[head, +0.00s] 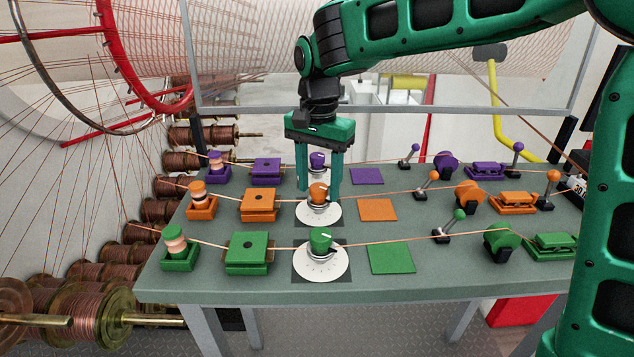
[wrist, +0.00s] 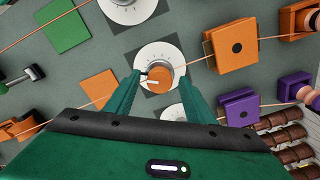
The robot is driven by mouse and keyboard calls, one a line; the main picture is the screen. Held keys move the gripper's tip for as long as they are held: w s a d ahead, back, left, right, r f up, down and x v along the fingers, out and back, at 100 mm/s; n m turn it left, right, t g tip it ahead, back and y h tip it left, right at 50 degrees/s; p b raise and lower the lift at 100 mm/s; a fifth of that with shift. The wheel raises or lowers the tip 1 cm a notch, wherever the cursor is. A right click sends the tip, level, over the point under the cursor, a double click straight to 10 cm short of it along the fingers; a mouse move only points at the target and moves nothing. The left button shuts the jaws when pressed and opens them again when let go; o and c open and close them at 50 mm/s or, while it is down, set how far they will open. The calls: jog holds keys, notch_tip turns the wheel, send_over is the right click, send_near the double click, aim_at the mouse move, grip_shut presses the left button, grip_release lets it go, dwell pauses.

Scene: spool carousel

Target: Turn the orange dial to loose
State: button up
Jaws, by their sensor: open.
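The orange dial (head: 318,193) stands on a white round scale plate (head: 319,212) in the middle row of the table. In the wrist view the orange dial (wrist: 160,77) has a white pointer line on its top, running roughly sideways to the left. My gripper (head: 320,192) points down over the dial, its two green fingers apart. In the wrist view my gripper (wrist: 158,95) is open with one finger on each side of the dial; I see gaps, and whether either finger touches it I cannot tell.
The purple dial (head: 318,161) stands just behind and the green dial (head: 320,240) in front. Orange (head: 258,204) and green (head: 248,252) blocks stand to the left. Thin wires run along each row past the dials. Flat orange (head: 377,210) and green (head: 391,259) pads lie to the right.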

jog(key=shift+c, duration=0.7)
jog(key=c, duration=0.9)
